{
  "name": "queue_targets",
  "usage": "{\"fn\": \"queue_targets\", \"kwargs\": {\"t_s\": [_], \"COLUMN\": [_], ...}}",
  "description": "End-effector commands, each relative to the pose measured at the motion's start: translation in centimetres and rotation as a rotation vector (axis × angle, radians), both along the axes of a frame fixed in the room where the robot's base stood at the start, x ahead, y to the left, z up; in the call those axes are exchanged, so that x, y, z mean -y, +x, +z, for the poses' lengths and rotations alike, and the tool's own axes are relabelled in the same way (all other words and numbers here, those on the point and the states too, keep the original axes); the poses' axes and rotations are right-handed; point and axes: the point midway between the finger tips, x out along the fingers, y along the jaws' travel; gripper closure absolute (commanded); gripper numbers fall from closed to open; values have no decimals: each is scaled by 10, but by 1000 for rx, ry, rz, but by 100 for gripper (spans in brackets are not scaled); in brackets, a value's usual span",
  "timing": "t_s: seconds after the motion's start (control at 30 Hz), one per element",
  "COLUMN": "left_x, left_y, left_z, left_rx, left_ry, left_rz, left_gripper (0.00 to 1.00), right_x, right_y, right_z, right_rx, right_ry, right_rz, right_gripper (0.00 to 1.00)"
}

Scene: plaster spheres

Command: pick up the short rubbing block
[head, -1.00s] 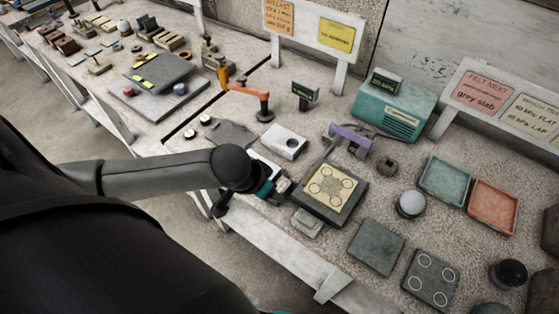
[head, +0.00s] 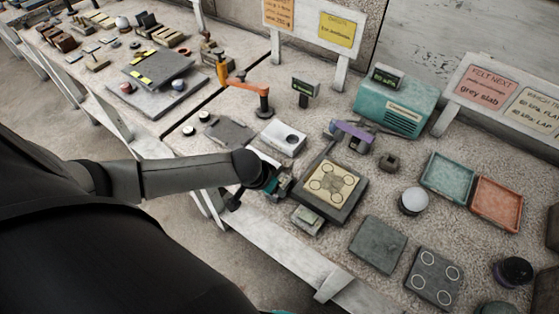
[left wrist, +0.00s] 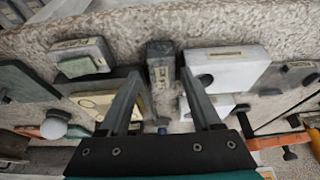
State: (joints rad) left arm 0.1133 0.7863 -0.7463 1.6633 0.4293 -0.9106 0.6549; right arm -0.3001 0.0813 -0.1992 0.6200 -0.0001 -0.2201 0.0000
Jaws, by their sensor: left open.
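My left gripper (head: 274,186) is over the front of the bench, left of the dark slab with the yellow sheet. In the left wrist view its two fingers (left wrist: 160,80) are apart with nothing held between them. A small dark grey block (left wrist: 160,56) with a narrow label stands just beyond the fingertips, in line with the gap. A paler grey-green block (left wrist: 82,58) with a label lies to its left; it also shows in the head view (head: 307,220). The labels are too small to read, so I cannot tell which block is named short. My right gripper is out of view.
The dark slab with its yellow sheet (head: 333,184) is close to my left gripper. A white box (head: 281,138) stands behind it. A purple-topped fixture (head: 352,134) and a teal machine (head: 392,105) stand farther back. A grey slab (head: 377,244) lies to the right.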

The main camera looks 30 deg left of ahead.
Motion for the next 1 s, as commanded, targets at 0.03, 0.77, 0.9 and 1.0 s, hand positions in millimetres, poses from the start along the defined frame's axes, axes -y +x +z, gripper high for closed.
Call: {"fn": "queue_targets", "kwargs": {"t_s": [0.03, 0.77, 0.9, 1.0], "left_x": [0, 0, 0, 0], "left_y": [1, 22, 23, 23], "left_z": [-1, -49, -48, -48], "left_rx": [1, -3, -1, -1], "left_ry": [-1, 0, 0, -1], "left_rz": [0, -1, -1, 0], "left_gripper": [35, 35, 36, 47], "right_x": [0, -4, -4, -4], "right_y": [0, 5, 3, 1], "right_z": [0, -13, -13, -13], "right_rx": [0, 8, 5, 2], "right_ry": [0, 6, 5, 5], "right_rz": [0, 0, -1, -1], "right_gripper": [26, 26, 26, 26]}}
